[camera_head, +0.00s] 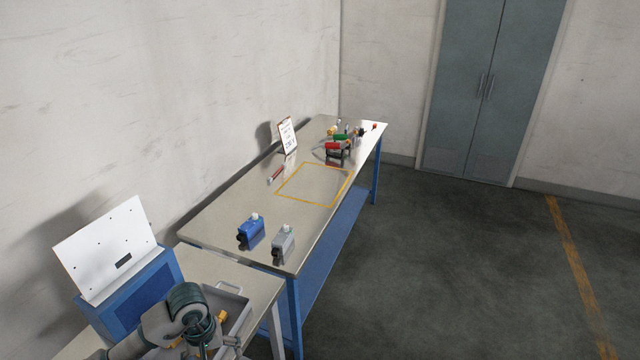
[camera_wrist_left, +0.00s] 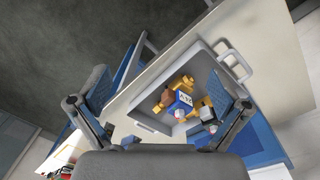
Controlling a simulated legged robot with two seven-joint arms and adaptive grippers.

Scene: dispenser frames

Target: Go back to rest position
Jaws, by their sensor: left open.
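My left arm comes in from the bottom left in the head view, and its gripper (camera_head: 222,338) is over the grey tray (camera_head: 240,314) on the near table. In the left wrist view the two fingers of this gripper (camera_wrist_left: 160,95) stand wide apart with nothing between them. The grey tray (camera_wrist_left: 207,58) shows beyond the fingers. It holds several yellow pieces (camera_wrist_left: 187,82), a blue and white item (camera_wrist_left: 182,101) and a brown piece. My right gripper is in neither view.
A blue box (camera_head: 135,290) with a raised white panel (camera_head: 108,245) stands left of the tray. A blue dispenser (camera_head: 251,232) and a grey dispenser (camera_head: 283,244) stand on the long metal table (camera_head: 225,215). Tools (camera_head: 338,147) lie at its far end. Floor (camera_head: 430,260) to the right is clear.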

